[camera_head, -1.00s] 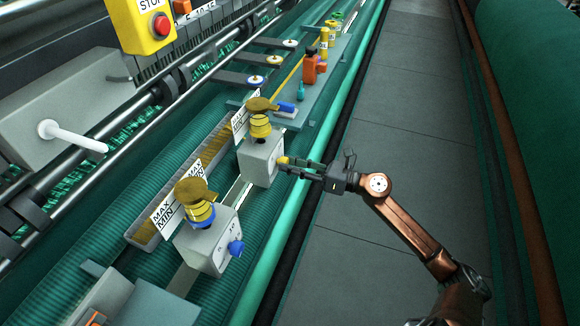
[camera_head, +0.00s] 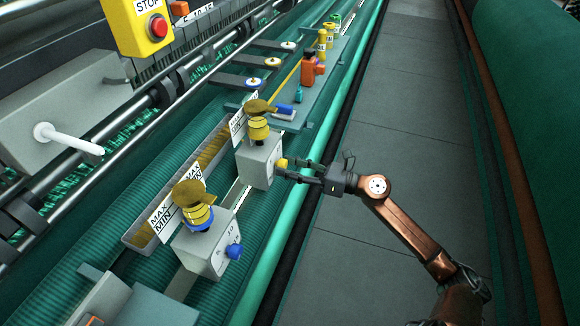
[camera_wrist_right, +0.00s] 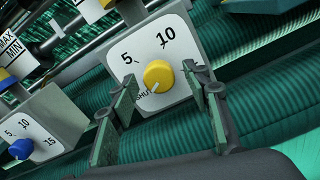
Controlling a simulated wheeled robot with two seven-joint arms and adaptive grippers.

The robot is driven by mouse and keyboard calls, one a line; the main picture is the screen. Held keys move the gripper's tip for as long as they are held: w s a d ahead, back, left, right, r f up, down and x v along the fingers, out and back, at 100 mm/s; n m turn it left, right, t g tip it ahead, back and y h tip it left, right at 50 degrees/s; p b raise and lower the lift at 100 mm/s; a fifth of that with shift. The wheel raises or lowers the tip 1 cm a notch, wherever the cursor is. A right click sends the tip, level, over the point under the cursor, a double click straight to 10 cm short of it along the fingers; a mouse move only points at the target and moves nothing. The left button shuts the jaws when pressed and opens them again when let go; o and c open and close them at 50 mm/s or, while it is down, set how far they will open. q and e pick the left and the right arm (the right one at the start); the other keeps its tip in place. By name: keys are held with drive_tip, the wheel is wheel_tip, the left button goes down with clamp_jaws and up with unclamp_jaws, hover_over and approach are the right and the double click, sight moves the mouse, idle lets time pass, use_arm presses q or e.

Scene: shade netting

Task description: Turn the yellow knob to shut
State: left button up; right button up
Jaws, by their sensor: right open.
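The yellow knob (camera_head: 283,162) sticks out of the front of the farther grey box (camera_head: 256,165). In the right wrist view the yellow knob (camera_wrist_right: 158,75) sits on a white dial face with 5, 10 and a partly covered 15. A pale mark on the knob points down and left, towards lettering that looks like SHUT, partly hidden by a finger. My right gripper (camera_head: 292,170) is at the knob, coming from the right. In its wrist view the open fingers (camera_wrist_right: 167,97) stand on either side of the knob, with gaps visible. My left gripper is out of view.
A nearer grey box (camera_head: 204,245) carries a blue knob (camera_head: 234,251). Yellow fittings (camera_head: 258,128) stand on top of the boxes. An orange item (camera_head: 312,70) and yellow bottles stand farther back. The grey walkway (camera_head: 385,130) is clear on the right.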

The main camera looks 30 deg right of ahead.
drive_tip(key=v, duration=1.2)
idle(0.3)
